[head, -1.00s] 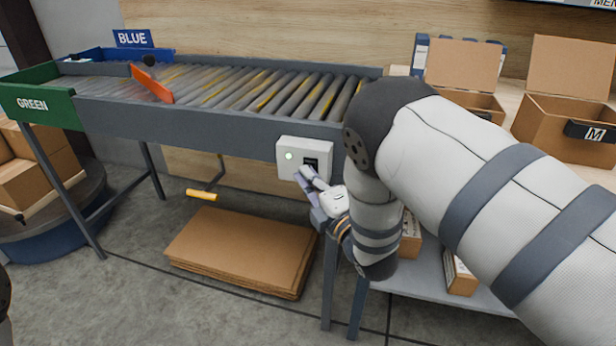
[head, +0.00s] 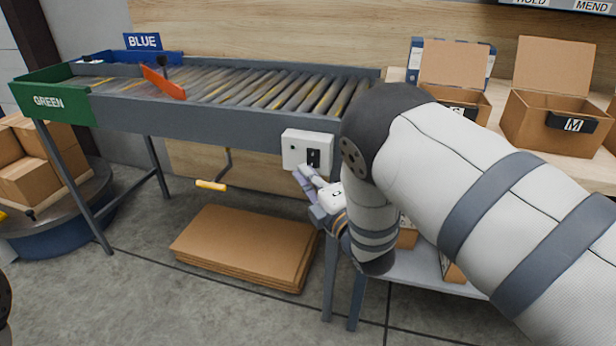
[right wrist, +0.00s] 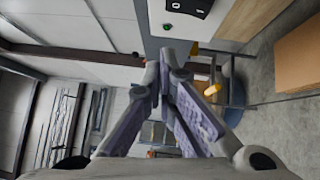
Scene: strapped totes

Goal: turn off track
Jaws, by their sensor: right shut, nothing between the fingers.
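The track is a grey roller conveyor (head: 225,116) with a white control box (head: 294,150) on its front side. My right gripper (head: 303,173) is shut and empty, just below the box and close under the switch. Whether it touches the box cannot be told. In the right wrist view the shut fingers (right wrist: 162,62) stand below part of the box (right wrist: 188,10). My left gripper is not in view.
An orange diverter (head: 163,83) crosses the rollers between the green (head: 50,98) and blue (head: 142,42) ends. A yellow-handled crank (head: 211,185) hangs below. Flat cardboard (head: 245,245) lies on the floor. Open boxes (head: 545,122) stand on the right bench.

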